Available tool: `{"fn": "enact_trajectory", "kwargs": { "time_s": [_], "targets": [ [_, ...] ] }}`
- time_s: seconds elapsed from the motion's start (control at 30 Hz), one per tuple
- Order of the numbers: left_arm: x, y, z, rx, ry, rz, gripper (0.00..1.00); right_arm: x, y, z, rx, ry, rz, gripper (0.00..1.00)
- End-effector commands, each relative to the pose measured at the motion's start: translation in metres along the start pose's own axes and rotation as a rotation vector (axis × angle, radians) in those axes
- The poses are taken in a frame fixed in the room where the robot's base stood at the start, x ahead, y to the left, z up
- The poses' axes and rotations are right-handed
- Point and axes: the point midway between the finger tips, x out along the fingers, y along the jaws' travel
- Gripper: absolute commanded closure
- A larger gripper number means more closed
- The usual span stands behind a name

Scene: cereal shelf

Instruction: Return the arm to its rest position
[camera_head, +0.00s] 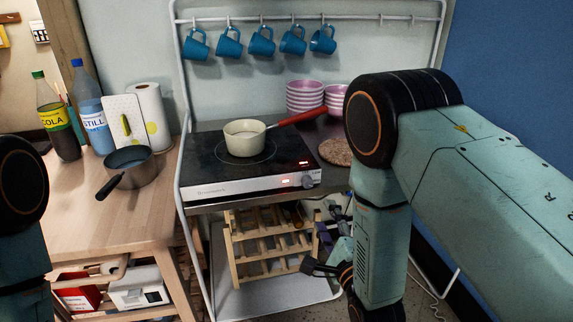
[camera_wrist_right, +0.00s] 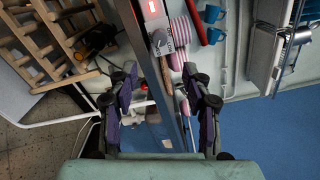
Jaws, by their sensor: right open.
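My right arm (camera_head: 480,165) comes in from the right, bent downward in front of the stove's right end. My right gripper (camera_head: 322,252) is low, in front of the shelf below the stove and beside the wooden rack. In the right wrist view the gripper (camera_wrist_right: 162,108) has its two dark fingers spread apart, with nothing between them; the metal edge of the stove stand shows beyond. Part of my left arm (camera_head: 20,200) shows at the left edge; its gripper is outside the picture.
A cream pan (camera_head: 246,138) with a red handle sits on the black cooktop (camera_head: 205,165). A wooden bottle rack (camera_head: 268,245) stands below. Pink-striped bowls (camera_head: 304,97) stand behind. A grey pot (camera_head: 130,167) and bottles stand on the left table. Several blue mugs (camera_head: 261,41) hang above.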

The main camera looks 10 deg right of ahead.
Motion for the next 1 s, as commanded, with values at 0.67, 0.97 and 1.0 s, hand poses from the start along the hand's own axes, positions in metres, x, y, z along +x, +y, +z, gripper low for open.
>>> {"fn": "enact_trajectory", "kwargs": {
  "time_s": [0.67, 0.97, 1.0],
  "targets": [
    [0.008, 0.000, 0.000, 0.000, 0.000, 0.000, 0.67, -0.111, 0.144, -0.057, -1.145, -0.226, 0.791, 0.51],
    [0.025, 0.000, 0.000, 0.000, 0.000, 0.000, 0.67, -0.271, 0.208, -0.084, -1.459, -0.819, 1.273, 0.51],
    [0.028, 0.000, 0.000, 0.000, 0.000, 0.000, 0.67, -0.291, 0.211, -0.085, -1.459, -0.892, 1.316, 0.51]
  ]
}}
